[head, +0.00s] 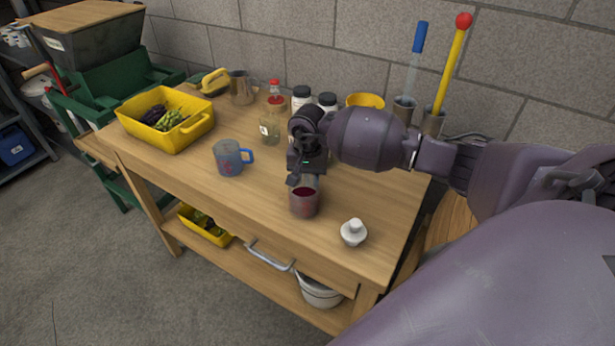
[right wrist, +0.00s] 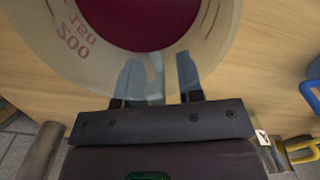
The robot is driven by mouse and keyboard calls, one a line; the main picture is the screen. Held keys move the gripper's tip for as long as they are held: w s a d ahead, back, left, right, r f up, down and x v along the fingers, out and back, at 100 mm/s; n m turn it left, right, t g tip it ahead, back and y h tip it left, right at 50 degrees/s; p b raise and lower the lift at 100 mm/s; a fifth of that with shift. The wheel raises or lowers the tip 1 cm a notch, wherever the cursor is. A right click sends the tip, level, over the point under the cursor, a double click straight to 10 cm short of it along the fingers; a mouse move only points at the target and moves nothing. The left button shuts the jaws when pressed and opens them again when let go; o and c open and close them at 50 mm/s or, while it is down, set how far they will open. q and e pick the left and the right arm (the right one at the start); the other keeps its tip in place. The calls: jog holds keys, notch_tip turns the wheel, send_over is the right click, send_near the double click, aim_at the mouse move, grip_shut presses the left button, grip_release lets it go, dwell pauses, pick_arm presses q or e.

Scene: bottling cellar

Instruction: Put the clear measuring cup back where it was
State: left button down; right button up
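The clear measuring cup (head: 304,201) holds dark red liquid. It looks upright at the front of the wooden bench, right of the middle. In the right wrist view its wall with red markings (right wrist: 75,35) and its liquid fill the top. My right gripper (head: 298,178) is behind the cup in the head view. In the right wrist view its two fingers (right wrist: 160,75) point at the cup, one on each side of its handle, with a gap visible beside the handle. The fingers look apart, not closed on it. My left gripper is not in view.
A blue-handled cup (head: 229,158) stands left of the measuring cup and a white stopper (head: 353,232) right of it. A yellow crate (head: 190,133) of grapes, a glass jar (head: 269,131), a metal jug (head: 242,88) and dark-lidded jars (head: 302,98) stand farther back. The bench front is mostly clear.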

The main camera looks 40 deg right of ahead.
notch_tip(320, 180, up, 12)
jog(key=shift+r, duration=0.2)
dwell(0.6)
dwell(0.4)
jog(key=shift+f, duration=0.1)
